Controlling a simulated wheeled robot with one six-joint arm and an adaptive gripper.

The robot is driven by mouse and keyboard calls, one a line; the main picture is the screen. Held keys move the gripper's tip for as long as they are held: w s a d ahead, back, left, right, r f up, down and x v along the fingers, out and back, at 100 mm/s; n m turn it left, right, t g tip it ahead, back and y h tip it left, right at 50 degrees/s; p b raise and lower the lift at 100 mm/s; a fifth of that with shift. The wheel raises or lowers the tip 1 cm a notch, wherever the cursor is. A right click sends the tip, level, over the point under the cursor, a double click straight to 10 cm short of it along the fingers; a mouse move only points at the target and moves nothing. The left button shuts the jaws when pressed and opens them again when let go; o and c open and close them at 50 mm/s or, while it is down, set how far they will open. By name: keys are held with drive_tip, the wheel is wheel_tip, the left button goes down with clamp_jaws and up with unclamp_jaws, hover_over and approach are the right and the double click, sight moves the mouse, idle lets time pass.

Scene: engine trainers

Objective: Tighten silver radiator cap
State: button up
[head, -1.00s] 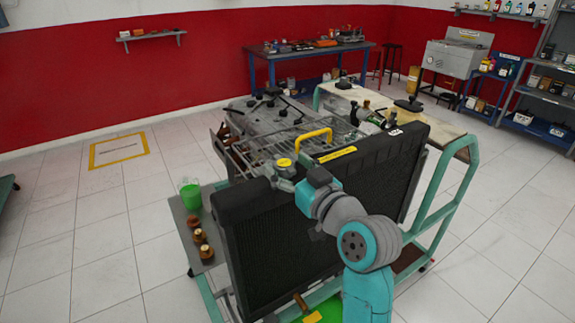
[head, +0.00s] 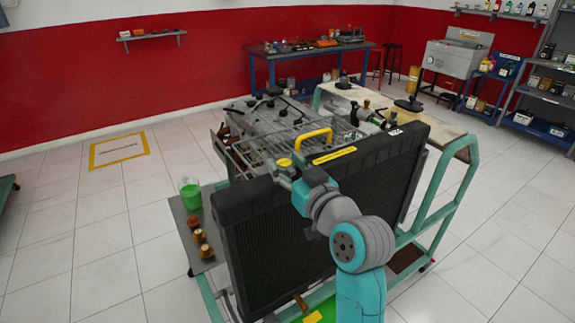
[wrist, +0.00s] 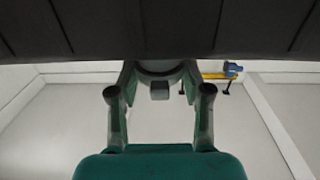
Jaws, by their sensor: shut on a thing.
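The black radiator (head: 275,240) stands upright at the front of the engine trainer, and its dark body fills the top of the wrist view (wrist: 160,28). In the wrist view, the silver radiator cap (wrist: 159,71) shows as a pale rounded part at the radiator's edge. My gripper (wrist: 159,88) has a finger on each side of it and is shut on it. In the head view, my gripper (head: 287,173) is at the radiator's top edge, partly hidden by my wrist. A round yellow-topped part (head: 284,162) shows right beside it.
A yellow handle (head: 314,136) rises from the engine frame behind the radiator. A side shelf (head: 184,222) at left holds a green container (head: 191,194) and several brown-gold parts. A teal frame rail (head: 447,200) stands at right. The tiled floor is open on both sides.

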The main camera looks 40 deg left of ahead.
drive_tip(key=m+t+h, duration=0.1)
drive_tip(key=t, duration=0.1)
drive_tip(key=m+t+h, duration=0.3)
drive_tip(key=shift+s+a+m+t, duration=0.25)
drive_tip(key=shift+s+m+t, duration=0.05)
drive_tip(key=shift+t, duration=0.1)
drive_tip(key=shift+a+m+t+h, duration=0.1)
drive_tip(key=shift+m+t+h, duration=0.75)
drive_tip(key=shift+h, duration=0.4)
drive_tip(key=shift+m+t+h, duration=0.65)
drive_tip(key=shift+m+h, duration=0.3)
drive_tip(key=shift+h, duration=0.6)
drive_tip(key=o, duration=1.1)
drive_tip(key=shift+o, duration=0.2)
drive_tip(key=v, duration=1.2)
drive_tip(key=shift+o, duration=0.3)
drive_tip(key=shift+f, duration=0.15)
